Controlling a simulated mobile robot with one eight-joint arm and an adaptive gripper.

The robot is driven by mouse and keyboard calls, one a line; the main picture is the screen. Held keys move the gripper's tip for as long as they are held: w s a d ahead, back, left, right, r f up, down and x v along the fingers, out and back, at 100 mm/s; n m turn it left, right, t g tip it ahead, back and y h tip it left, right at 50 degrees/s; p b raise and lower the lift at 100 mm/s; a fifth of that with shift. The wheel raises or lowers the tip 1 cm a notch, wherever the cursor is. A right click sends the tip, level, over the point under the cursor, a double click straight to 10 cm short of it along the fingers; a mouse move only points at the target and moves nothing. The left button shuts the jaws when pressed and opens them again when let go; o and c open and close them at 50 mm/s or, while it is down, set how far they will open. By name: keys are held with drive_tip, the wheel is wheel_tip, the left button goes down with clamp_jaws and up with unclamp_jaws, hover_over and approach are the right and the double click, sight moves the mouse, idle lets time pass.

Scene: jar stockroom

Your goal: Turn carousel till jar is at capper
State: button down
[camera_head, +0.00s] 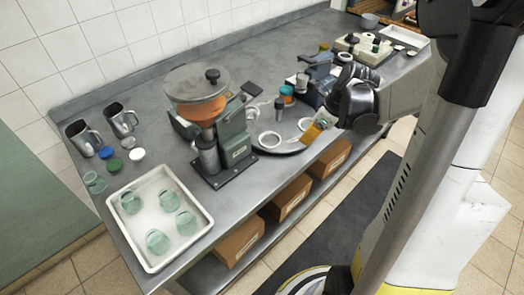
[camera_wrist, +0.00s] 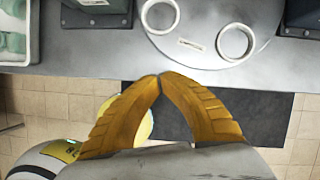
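The carousel (camera_head: 288,147) is a round plate near the bench's front edge, with pale rings on it. It also shows in the wrist view (camera_wrist: 200,52), where two rings look empty. A jar-like thing with a teal top (camera_head: 287,95) stands towards the back of the carousel; I cannot tell exactly what it is. A machine (camera_head: 318,68) behind the carousel may be the capper, partly hidden by my arm. My gripper (camera_head: 313,133) is at the carousel's front right. In the wrist view its yellow fingertips (camera_wrist: 160,76) meet, with nothing between them, just off the bench edge.
A machine with a round hopper (camera_head: 196,84) stands left of the carousel. A white tray (camera_head: 202,221) holds several greenish glass jars. Metal jugs (camera_head: 121,118) and lids (camera_head: 113,166) are at the left. Cardboard boxes (camera_head: 240,242) sit on the shelf below. The floor mat (camera_head: 325,215) is clear.

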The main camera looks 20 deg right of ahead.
sight(282, 149)
drive_tip(key=b+x, duration=0.1)
drive_tip(key=x, duration=0.2)
drive_tip(key=b+x, duration=0.1)
drive_tip(key=x, duration=0.3)
drive_tip(key=d+b+x, duration=0.1)
drive_tip(key=b+x, duration=0.1)
drive_tip(key=x, duration=0.1)
drive_tip(key=shift+w+a+f, duration=0.15)
drive_tip(key=shift+w+f, duration=0.1)
drive_tip(key=shift+f, duration=0.1)
drive_tip(key=shift+w+a+r+b, duration=0.1)
drive_tip(key=shift+w+a+b, duration=0.1)
drive_tip(key=shift+w+a, duration=0.3)
drive_tip(key=shift+w+a+r+b, duration=0.15)
drive_tip(key=shift+w+a, duration=0.15)
drive_tip(key=shift+w, duration=0.25)
drive_tip(key=shift+w+a, duration=0.25)
drive_tip(key=shift+w, duration=0.2)
drive_tip(key=shift+r, duration=0.1)
